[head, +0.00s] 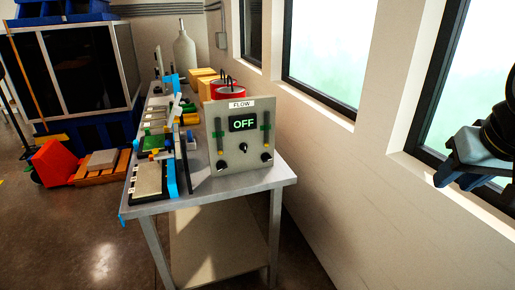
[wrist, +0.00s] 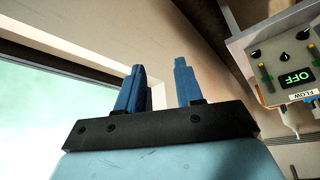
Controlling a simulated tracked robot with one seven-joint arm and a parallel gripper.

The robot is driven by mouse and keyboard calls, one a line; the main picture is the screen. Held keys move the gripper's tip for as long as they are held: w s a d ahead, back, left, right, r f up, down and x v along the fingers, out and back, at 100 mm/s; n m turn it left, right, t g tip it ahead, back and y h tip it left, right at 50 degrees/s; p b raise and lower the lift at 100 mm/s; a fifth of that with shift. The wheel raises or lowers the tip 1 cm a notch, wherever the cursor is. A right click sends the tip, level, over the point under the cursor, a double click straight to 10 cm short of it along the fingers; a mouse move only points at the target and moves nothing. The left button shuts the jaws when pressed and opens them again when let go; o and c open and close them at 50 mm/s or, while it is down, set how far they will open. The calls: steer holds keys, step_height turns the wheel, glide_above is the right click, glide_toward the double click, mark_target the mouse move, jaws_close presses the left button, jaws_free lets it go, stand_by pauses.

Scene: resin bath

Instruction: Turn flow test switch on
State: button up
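The flow test panel (head: 239,135) is a grey upright box labelled FLOW on the near end of a metal table. Its display (head: 243,123) reads OFF in green. A black knob switch (head: 243,147) sits below the display at the middle, with a black knob at each lower side and a green-marked slider on each side. The panel shows upside down at the right of the wrist view (wrist: 284,72). My gripper (wrist: 158,75) has two blue fingers apart with nothing between them. In the head view it is at the far right, by the window, well away from the panel.
The metal table (head: 239,183) holds tools, a tray, red cans (head: 228,88) and yellow boxes behind the panel. A wall with windows (head: 327,50) runs along the right. A red-orange cart (head: 55,163) stands at the left. Floor in front of the table is clear.

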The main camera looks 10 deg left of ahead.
steer(key=w+a+f+n+t+y, duration=0.1)
steer(key=w+a, duration=0.3)
steer(key=w, duration=0.3)
steer(key=w+a+f+n+t, duration=0.2)
steer(key=w+a, duration=0.2)
steer(key=w, duration=0.3)
steer(key=n+t+y, duration=0.4)
steer(key=t+y, duration=0.2)
steer(key=y, duration=0.3)
glide_toward(245, 150)
steer(key=x, duration=0.8)
steer(key=shift+w+f, duration=0.1)
steer(key=shift+w, duration=0.1)
steer(key=shift+c, duration=0.5)
jaws_close()
